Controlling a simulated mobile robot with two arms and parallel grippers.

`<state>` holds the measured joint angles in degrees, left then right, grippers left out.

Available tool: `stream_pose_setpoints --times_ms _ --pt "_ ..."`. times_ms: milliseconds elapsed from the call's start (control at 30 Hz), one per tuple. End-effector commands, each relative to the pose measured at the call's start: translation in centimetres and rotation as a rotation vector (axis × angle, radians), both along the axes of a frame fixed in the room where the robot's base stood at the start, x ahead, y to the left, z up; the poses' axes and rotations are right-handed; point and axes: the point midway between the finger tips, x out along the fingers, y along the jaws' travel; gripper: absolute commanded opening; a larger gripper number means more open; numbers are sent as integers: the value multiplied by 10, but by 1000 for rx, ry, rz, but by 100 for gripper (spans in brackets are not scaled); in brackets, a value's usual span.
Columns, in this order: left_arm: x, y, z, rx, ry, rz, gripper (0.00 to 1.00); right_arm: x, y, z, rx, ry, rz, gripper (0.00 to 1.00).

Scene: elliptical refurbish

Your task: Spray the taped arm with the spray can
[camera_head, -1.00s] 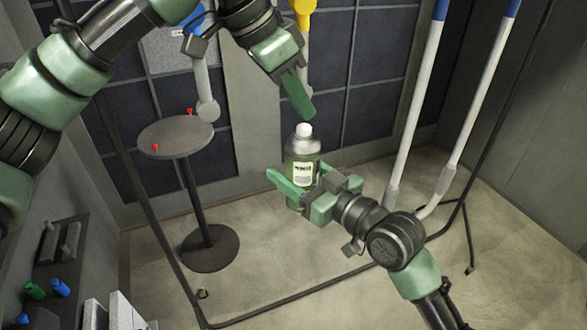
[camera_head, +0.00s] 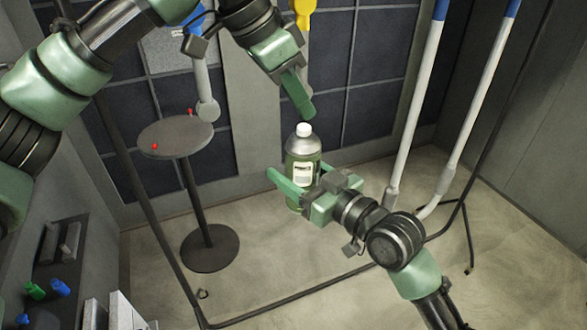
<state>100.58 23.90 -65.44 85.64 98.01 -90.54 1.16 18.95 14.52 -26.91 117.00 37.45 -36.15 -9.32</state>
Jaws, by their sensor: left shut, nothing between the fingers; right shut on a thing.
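The spray can (camera_head: 303,148) is a green, bottle-like container with a white cap and a white label. My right gripper (camera_head: 291,190) is shut on its lower part and holds it upright in the air. My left gripper (camera_head: 300,98) is shut and empty. Its fingertips show just above the white cap; I cannot tell if they touch it. A grey arm piece with a blue top (camera_head: 204,85) stands at the small round table. It may be the taped arm; I cannot tell for sure.
The round table (camera_head: 176,137) on a black pedestal has small red pegs. White poles with blue tops (camera_head: 413,110) stand at the right. A yellow-topped pole (camera_head: 303,15) is behind my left gripper. Green and blue caps (camera_head: 60,287) sit on a rack at lower left.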

Motion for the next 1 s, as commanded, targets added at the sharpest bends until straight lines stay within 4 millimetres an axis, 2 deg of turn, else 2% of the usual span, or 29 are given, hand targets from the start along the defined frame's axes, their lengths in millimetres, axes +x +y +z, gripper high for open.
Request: stream_pose_setpoints --times_ms 367,1000 --pt "0 0 -1 0 0 0 0 0 0 2 2 -4 0 10" --pt "0 0 -19 1 1 0 0 0 0 2 2 -4 0 10"
